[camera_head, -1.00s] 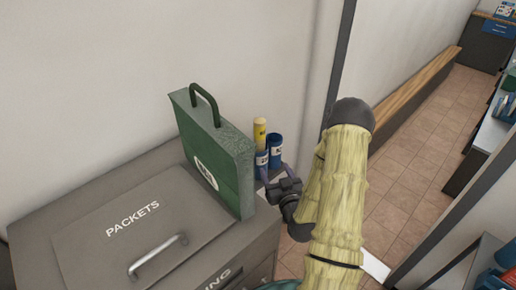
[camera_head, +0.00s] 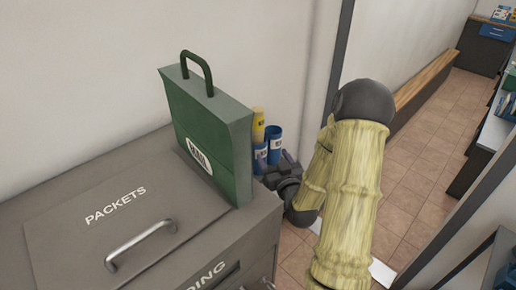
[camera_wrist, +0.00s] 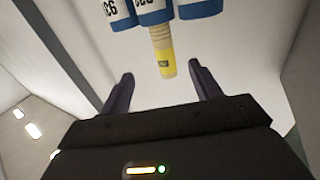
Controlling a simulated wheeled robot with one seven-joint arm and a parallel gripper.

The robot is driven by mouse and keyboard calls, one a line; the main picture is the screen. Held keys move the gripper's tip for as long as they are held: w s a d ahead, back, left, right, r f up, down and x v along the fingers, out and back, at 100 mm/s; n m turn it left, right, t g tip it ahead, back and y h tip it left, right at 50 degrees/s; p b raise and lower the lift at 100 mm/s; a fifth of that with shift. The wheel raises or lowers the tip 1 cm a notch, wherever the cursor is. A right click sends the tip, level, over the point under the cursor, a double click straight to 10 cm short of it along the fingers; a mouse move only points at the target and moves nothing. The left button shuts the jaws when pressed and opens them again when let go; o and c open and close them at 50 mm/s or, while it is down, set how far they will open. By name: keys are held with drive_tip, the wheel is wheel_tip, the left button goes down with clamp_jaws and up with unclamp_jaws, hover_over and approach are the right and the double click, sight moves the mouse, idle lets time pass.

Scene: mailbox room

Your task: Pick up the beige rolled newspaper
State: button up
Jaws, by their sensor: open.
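A yellow-beige roll with a dark label (camera_head: 258,126) stands among blue tubes behind the green case. It is the only thing in view near beige, and I cannot tell for sure that it is the newspaper. The roll also shows in the wrist view (camera_wrist: 161,52), with a ribbed cream part and a yellow end, between the blue tubes and my gripper (camera_wrist: 160,86). My gripper is open and empty, and the roll lies beyond its fingertips, roughly centred between them. In the head view my gripper (camera_head: 280,175) is just in front of the tubes, its fingers partly hidden.
Blue labelled tubes (camera_head: 275,145) crowd the roll. A green case (camera_head: 213,135) with a handle stands to the left, on a grey cabinet (camera_head: 90,245) marked PACKETS. The wall (camera_head: 90,70) is close behind. A wooden bench (camera_head: 425,78) and open tiled floor lie to the right.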

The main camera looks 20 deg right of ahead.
sight(260, 135)
drive_tip(key=w, duration=0.3)
drive_tip(key=w+p, duration=0.1)
drive_tip(key=w, duration=0.2)
drive_tip(key=w+p, duration=0.1)
drive_tip(key=w, duration=0.2)
drive_tip(key=shift+w+d, duration=0.2)
drive_tip(key=shift+d, duration=0.15)
drive_tip(key=shift+w, duration=0.25)
drive_tip(key=w, duration=0.3)
drive_tip(key=w+p, duration=0.1)
drive_tip(key=w, duration=0.1)
drive_tip(key=shift+f, duration=0.4)
drive_tip(key=shift+w, duration=0.15)
drive_tip(key=shift+s+d, duration=0.15)
drive_tip(key=shift+s, duration=0.05)
